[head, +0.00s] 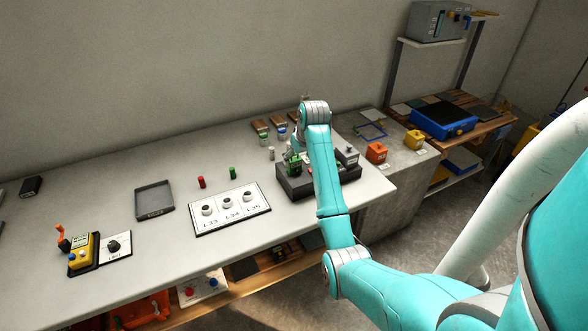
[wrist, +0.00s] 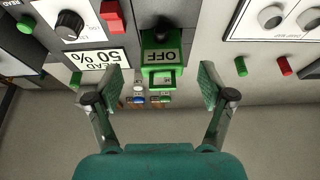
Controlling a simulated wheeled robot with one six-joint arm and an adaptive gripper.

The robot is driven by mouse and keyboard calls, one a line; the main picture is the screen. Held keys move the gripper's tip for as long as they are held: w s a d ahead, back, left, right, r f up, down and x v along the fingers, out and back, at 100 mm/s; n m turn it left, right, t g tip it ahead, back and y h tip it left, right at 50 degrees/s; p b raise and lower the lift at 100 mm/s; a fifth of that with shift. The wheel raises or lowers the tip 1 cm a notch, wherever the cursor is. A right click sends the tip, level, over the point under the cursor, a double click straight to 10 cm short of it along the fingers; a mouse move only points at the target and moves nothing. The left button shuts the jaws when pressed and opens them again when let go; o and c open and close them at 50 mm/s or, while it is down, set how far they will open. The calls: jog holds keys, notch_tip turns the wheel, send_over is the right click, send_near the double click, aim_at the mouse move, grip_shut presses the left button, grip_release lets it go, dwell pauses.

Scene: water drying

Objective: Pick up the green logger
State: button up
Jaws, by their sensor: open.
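The green logger (wrist: 162,77) is a small green box with a dark top knob and an "OFF" label. In the wrist view it lies in the upper middle, ahead of and between my fingers. In the head view it shows as a small green patch (head: 294,169) at the dark station (head: 297,191), partly hidden by my arm. My gripper (wrist: 161,88) is open, one finger on each side of the logger's line, with gaps to both sides. I cannot tell how far beyond the fingertips the logger is.
A "READ 50%" panel with a black knob (wrist: 69,25) and a red block (wrist: 111,16) stand beside the logger. Green (head: 232,173) and red (head: 201,182) cylinders stand near a white board (head: 230,224). Orange (head: 376,153) and yellow (head: 414,140) boxes are right.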

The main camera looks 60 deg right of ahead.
aim_at(296, 161)
jog(key=shift+w+x, duration=0.2)
jog(key=shift+x, duration=2.4)
jog(key=shift+r, duration=0.1)
jog(key=c, duration=1.4)
